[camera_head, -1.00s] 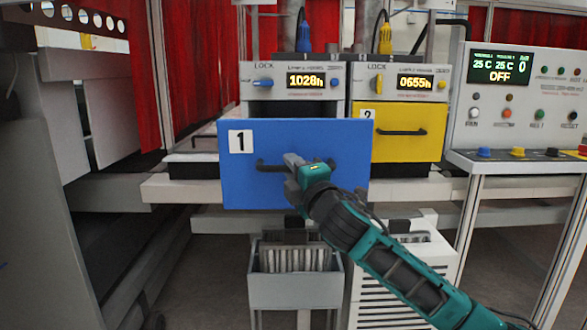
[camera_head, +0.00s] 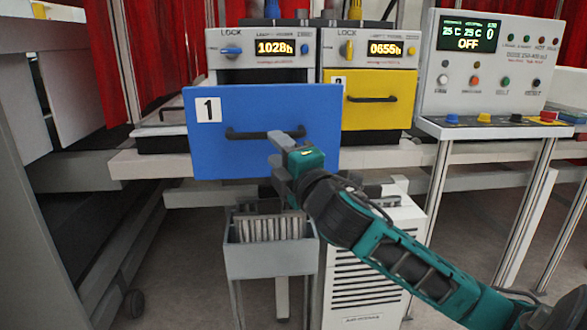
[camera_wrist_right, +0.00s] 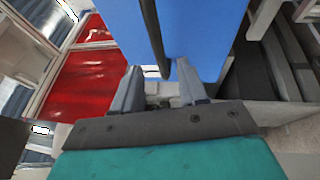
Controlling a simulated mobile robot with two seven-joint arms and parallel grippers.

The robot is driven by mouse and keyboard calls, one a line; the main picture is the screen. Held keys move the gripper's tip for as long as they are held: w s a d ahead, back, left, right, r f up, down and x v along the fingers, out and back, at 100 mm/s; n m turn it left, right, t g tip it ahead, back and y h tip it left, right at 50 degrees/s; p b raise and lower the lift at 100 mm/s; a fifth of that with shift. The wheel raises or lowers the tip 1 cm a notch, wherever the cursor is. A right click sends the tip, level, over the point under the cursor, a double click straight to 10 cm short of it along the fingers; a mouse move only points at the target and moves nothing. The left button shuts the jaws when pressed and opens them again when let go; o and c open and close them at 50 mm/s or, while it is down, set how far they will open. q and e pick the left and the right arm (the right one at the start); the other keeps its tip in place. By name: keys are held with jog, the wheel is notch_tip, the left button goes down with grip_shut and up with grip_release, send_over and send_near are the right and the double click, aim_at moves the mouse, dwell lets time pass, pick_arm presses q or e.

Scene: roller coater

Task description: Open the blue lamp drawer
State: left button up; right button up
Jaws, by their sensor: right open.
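The blue drawer (camera_head: 225,155), marked 1, stands pulled out from its lamp unit, with a dark gap above its front. Its black handle (camera_head: 255,133) runs across the middle of the front. My right gripper (camera_head: 286,142) is open at the right end of the handle, its fingers partly hiding the drawer's lower right. In the right wrist view, the handle (camera_wrist_right: 153,35) runs down toward the space between the two open fingers (camera_wrist_right: 158,80), close to the blue front (camera_wrist_right: 200,30). I cannot tell whether they touch. My left gripper is not in view.
A closed yellow drawer (camera_head: 375,110) sits to the right. A control panel (camera_head: 495,65) stands farther right. Below the blue drawer are a grey bin (camera_head: 270,262) with upright plates and a white slatted unit (camera_head: 370,285). Floor shows at lower left.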

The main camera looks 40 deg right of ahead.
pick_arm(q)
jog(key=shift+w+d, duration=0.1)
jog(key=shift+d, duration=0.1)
pick_arm(e)
jog(key=shift+v, duration=2.85)
jog(key=s+a+f+m+g+y+p, duration=0.1)
jog(key=a+f+m+g+y, duration=0.15)
jog(key=f, duration=0.75)
jog(key=s+a+f+m+g+y+p, duration=0.1)
jog(key=a+f+m+g, duration=0.2)
jog(key=f, duration=0.7)
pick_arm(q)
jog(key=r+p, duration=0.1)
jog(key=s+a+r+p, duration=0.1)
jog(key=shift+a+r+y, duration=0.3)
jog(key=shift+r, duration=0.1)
pick_arm(e)
jog(key=s+a+f+m+g+y, duration=0.1)
jog(key=s+a+f+m, duration=0.3)
jog(key=s+f, duration=0.2)
jog(key=s+a+f+m+g+y, duration=0.1)
jog(key=s+a+f+m, duration=0.4)
jog(key=f, duration=0.5)
jog(key=shift+s+a+f+g, duration=0.3)
jog(key=shift+s+g, duration=0.3)
jog(key=shift+g, duration=0.15)
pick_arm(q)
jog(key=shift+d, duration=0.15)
